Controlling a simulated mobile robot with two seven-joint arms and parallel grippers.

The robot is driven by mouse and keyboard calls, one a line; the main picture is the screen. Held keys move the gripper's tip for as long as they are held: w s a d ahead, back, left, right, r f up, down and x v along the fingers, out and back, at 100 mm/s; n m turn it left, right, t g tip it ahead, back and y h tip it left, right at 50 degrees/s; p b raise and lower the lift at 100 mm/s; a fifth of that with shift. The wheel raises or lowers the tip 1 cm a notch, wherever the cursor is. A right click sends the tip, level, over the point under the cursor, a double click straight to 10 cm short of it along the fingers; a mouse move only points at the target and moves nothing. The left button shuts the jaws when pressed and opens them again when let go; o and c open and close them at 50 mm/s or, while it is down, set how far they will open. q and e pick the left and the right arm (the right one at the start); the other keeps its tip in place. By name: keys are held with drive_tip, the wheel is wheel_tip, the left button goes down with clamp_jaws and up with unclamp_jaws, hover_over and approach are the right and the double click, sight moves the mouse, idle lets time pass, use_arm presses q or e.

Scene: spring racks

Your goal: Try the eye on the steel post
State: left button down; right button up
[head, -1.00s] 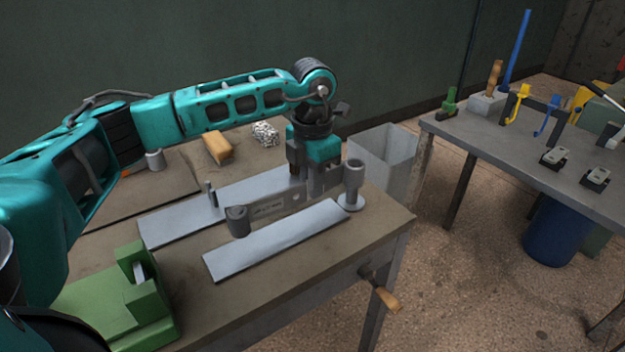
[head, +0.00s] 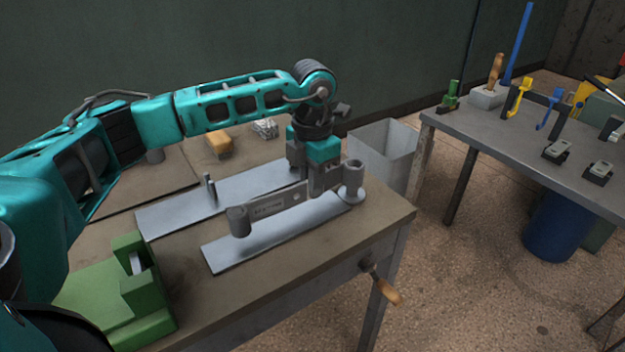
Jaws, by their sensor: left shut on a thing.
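My left gripper (head: 316,190) is shut on a grey steel bar, the spring leaf (head: 272,206), above the near pale plate. A rolled eye (head: 238,221) shows at the leaf's left end. The steel post (head: 353,179) stands on a round base just right of the gripper, by the plate's right end. My right gripper is not in view.
Two pale plates (head: 232,252) lie on the bench (head: 290,270). A grey bin (head: 383,152) and second table (head: 500,125) are right.

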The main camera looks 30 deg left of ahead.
use_arm(q)
drive_tip(key=shift+f+b, duration=0.85)
drive_tip(key=shift+f, duration=0.4)
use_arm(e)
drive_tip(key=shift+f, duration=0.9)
use_arm(q)
drive_tip(key=c, duration=1.1)
unclamp_jaws()
drive_tip(key=shift+f, duration=0.15)
drive_tip(key=shift+r, duration=0.9)
wheel_tip(320, 180, up, 10)
drive_tip(key=shift+r+p, duration=0.15)
drive_tip(key=shift+p, duration=0.35)
drive_tip(key=shift+r, duration=0.6)
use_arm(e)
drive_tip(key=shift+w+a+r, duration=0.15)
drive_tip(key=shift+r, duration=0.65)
use_arm(q)
drive_tip(key=shift+f, duration=0.1)
